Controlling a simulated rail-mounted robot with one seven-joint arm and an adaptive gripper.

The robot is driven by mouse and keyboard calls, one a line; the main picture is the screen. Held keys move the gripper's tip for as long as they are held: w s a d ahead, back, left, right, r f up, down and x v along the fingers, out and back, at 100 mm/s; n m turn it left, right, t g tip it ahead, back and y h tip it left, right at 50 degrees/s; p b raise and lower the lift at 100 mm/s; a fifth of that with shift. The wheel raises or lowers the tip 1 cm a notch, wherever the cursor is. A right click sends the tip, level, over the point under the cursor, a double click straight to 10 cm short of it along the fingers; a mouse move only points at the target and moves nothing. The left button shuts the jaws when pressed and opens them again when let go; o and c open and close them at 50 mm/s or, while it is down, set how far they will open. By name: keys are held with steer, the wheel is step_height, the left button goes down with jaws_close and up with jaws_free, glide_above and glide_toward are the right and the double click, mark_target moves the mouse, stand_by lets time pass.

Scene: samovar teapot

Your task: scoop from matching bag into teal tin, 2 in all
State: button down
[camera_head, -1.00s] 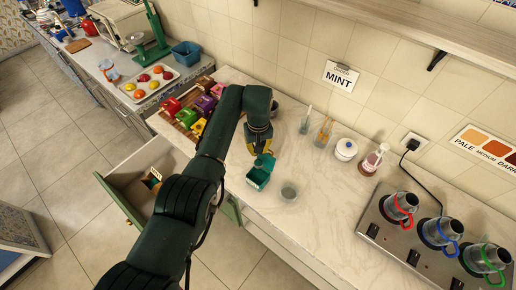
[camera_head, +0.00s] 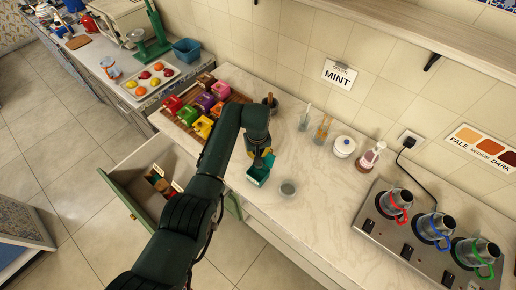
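The teal tin (camera_head: 257,178) stands open on the pale counter, near its front edge. My gripper (camera_head: 263,160) is right above the tin's back rim, pointing down. Its yellowish fingers are small and partly hidden, so I cannot tell whether they are shut or hold a scoop. Several coloured bags stand in a wooden rack at the back left of the counter, among them a red bag (camera_head: 172,104), a yellow bag (camera_head: 203,127), a green bag (camera_head: 188,115) and a pink bag (camera_head: 221,91). A sign reading MINT (camera_head: 340,75) hangs on the wall.
A drawer (camera_head: 127,186) is open at the front left with small packets inside. Jars, including a white lidded one (camera_head: 343,147), stand behind. A stove (camera_head: 405,236) with several metal pots is at right.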

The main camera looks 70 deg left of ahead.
steer(key=shift+s+d+r+y+p, duration=0.15)
steer(key=shift+d+y+p, duration=0.3)
steer(key=shift+p, duration=0.8)
